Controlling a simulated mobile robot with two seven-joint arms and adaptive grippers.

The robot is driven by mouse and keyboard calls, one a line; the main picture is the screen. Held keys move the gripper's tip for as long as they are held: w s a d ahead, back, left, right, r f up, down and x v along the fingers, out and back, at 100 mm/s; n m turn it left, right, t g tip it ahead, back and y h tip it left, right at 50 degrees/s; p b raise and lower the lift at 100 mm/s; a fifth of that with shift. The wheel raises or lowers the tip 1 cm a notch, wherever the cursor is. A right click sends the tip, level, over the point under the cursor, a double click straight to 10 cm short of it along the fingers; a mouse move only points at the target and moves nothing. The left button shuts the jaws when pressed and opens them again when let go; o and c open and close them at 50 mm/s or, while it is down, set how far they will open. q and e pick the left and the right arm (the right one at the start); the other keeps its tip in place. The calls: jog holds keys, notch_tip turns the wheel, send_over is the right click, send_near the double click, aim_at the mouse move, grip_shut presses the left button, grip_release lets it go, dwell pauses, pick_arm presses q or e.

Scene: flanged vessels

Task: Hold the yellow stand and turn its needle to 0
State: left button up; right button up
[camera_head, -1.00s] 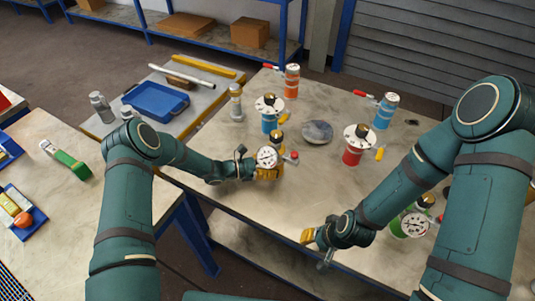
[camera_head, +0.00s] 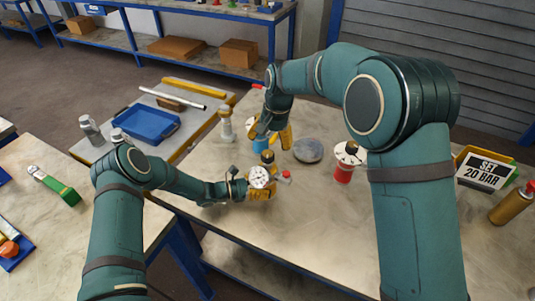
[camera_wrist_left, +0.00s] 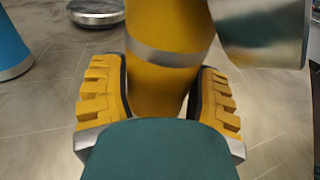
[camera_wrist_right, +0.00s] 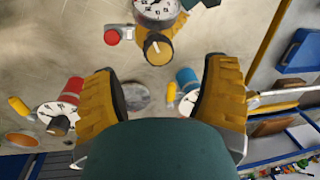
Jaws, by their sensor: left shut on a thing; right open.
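The yellow stand is upright on the table, with a white dial (camera_head: 261,176) and a dark, yellow-topped knob (camera_head: 267,157) behind it. My left gripper (camera_head: 256,192) is shut around its yellow body (camera_wrist_left: 170,75), one finger on each side.
A red stand (camera_head: 344,172) and a grey disc (camera_head: 307,150) stand to the right. A "SET 20 BAR" sign (camera_head: 486,172) is at far right. The table's front middle is clear.

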aim_at(267, 153)
notch_tip(267, 153, up, 4)
jog(key=w+h, duration=0.1)
jog(key=h, duration=0.1)
jog(key=f, duration=1.1)
jog(key=shift+w+a+f, duration=0.1)
jog(key=shift+a+f, duration=0.15)
jog(key=shift+a, duration=0.1)
jog(key=c, duration=1.2)
